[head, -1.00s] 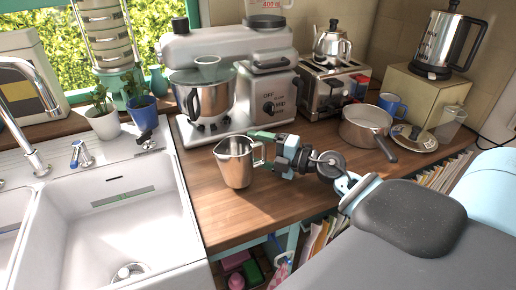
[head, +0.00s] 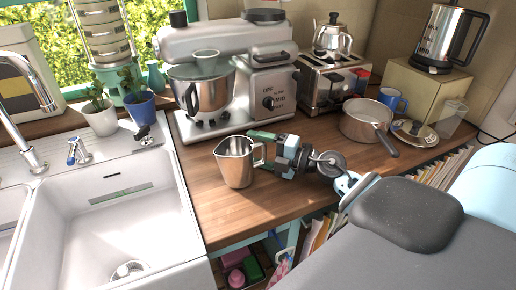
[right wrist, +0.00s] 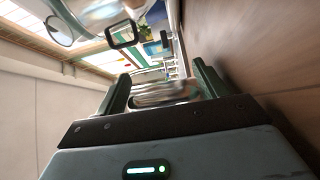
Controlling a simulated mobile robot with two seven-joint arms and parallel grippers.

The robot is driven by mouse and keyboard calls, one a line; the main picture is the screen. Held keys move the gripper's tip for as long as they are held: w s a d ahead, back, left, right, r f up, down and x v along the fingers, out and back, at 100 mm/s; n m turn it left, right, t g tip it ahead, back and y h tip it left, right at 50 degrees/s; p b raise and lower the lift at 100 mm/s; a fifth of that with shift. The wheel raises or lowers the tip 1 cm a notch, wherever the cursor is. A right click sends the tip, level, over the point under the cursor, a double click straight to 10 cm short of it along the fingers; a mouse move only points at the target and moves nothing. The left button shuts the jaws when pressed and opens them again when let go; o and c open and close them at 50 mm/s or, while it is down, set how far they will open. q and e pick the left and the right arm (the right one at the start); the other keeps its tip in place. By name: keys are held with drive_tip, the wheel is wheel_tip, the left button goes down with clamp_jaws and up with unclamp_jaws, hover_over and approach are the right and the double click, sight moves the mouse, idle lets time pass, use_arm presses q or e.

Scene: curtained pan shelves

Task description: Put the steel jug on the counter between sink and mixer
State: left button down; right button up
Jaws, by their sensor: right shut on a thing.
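The steel jug (head: 234,164) is upright at the wooden counter (head: 215,213), right of the sink and in front of the mixer. Its handle side faces my right gripper (head: 265,150), which comes in from the right and is shut on the jug. In the right wrist view the two fingers (right wrist: 160,88) stand either side of shiny metal, with the wooden surface close on the right. I cannot tell for sure whether the jug's base touches the counter. The white sink (head: 110,220) is at the left. The mixer (head: 215,75) with its steel bowl stands behind the jug. My left gripper is not in view.
Potted plants (head: 101,117) line the back of the sink. The counter in front of the jug is clear.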

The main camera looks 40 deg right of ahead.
drive_tip(key=o, duration=1.6)
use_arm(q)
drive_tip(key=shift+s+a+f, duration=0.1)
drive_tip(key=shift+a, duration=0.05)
use_arm(e)
drive_tip(key=shift+o, duration=0.2)
drive_tip(key=shift+f, duration=0.15)
drive_tip(key=shift+f, duration=0.2)
drive_tip(key=shift+s+d+f, duration=0.15)
drive_tip(key=shift+s+f, duration=0.05)
drive_tip(key=shift+s, duration=0.25)
drive_tip(key=v, duration=0.3)
drive_tip(key=b+v, duration=0.1)
drive_tip(key=v, duration=0.2)
drive_tip(key=shift+s+d+r, duration=0.1)
drive_tip(key=shift+d+r, duration=0.05)
drive_tip(key=shift+r, duration=0.1)
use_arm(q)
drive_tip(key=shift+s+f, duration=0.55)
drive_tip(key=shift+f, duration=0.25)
use_arm(e)
drive_tip(key=shift+s+d+r, duration=0.1)
drive_tip(key=shift+s+d, duration=0.05)
drive_tip(key=shift+s, duration=0.1)
drive_tip(key=shift+r, duration=0.3)
clamp_jaws()
